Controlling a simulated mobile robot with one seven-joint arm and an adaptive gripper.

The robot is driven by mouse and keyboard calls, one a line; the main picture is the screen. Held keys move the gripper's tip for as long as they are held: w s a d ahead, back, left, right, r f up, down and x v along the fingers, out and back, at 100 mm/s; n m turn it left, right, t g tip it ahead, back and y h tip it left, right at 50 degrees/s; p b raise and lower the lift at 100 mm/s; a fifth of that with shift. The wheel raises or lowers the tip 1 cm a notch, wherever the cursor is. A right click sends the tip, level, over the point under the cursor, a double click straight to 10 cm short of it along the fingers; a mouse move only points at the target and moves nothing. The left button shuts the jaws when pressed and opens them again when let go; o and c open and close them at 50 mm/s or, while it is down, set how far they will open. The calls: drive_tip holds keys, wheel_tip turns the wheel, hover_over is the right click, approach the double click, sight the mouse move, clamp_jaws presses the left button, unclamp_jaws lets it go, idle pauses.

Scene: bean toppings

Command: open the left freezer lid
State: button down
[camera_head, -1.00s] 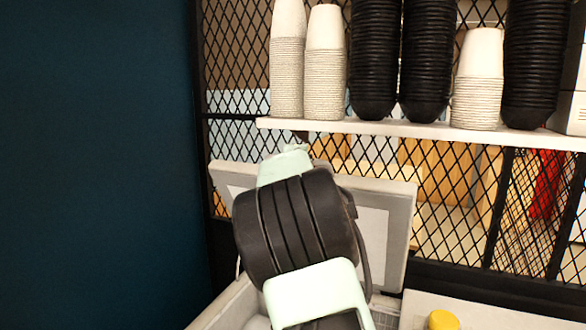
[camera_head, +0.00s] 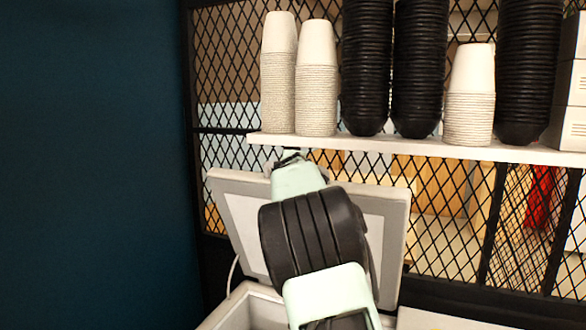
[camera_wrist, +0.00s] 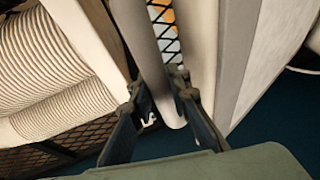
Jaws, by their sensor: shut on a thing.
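The left freezer lid (camera_head: 390,245) is raised and stands steeply upright in the head view, with its pale inner panel facing me. Below it the freezer body (camera_head: 250,308) is open; my arm covers part of the opening. My gripper (camera_head: 288,160) is at the lid's top edge, and its fingers are mostly hidden there. In the wrist view, my gripper (camera_wrist: 158,112) has its two dark fingers on either side of a pale handle bar (camera_wrist: 150,50). The lid (camera_wrist: 235,60) lies just right of that bar, with a narrow gap between them.
A white shelf (camera_head: 420,149) with stacks of white cups (camera_head: 316,90) and black cups (camera_head: 365,70) hangs close above the lid. A black mesh partition (camera_head: 225,60) stands behind. A dark blue wall (camera_head: 90,160) fills the left.

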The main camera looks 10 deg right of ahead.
drive_tip(key=c, duration=1.8)
unclamp_jaws()
drive_tip(key=shift+a, duration=0.1)
drive_tip(key=shift+s, duration=0.1)
drive_tip(key=shift+v, duration=6)
drive_tip(key=shift+r, duration=0.1)
